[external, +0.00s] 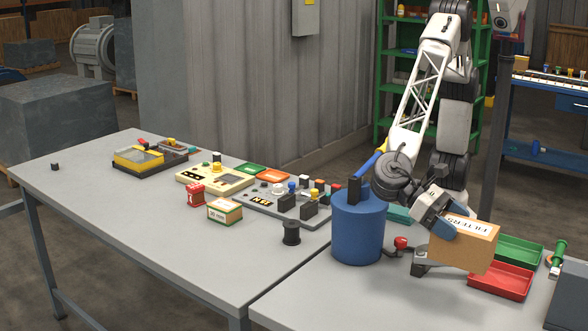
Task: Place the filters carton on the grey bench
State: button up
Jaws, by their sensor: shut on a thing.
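The filters carton (466,246) is a brown box with a white label reading "FILTERS", at the right of the external view. My gripper (445,226) is shut on its left part and holds it slightly tilted. The carton appears to be above the right-hand table, in front of the red and green trays; its exact height is hard to tell. The grey bench (110,220) is the long table at the left, and a similar grey table (330,300) adjoins it at the right. The far finger is hidden by the carton.
A blue drum (357,228) stands left of my gripper. Red (500,281) and green (520,250) trays lie by the carton. The bench holds a small carton (224,210), a red block (196,195), a black spool (291,233) and boards with parts; its front left is clear.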

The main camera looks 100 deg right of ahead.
aim_at(448, 254)
notch_tip(448, 254, down, 8)
jog(key=shift+f, duration=0.15)
jog(key=shift+a, duration=0.1)
jog(key=w+a, duration=0.3)
jog(key=a, duration=0.4)
jog(key=w+a+f, duration=0.1)
jog(key=w+a, duration=0.3)
jog(key=a, duration=0.3)
jog(key=shift+w+f, duration=0.2)
jog(key=shift+w, duration=0.05)
dwell(0.3)
jog(key=shift+f, duration=1.8)
jog(key=o, duration=1.1)
jog(key=shift+f, duration=0.15)
jog(key=shift+c, duration=0.2)
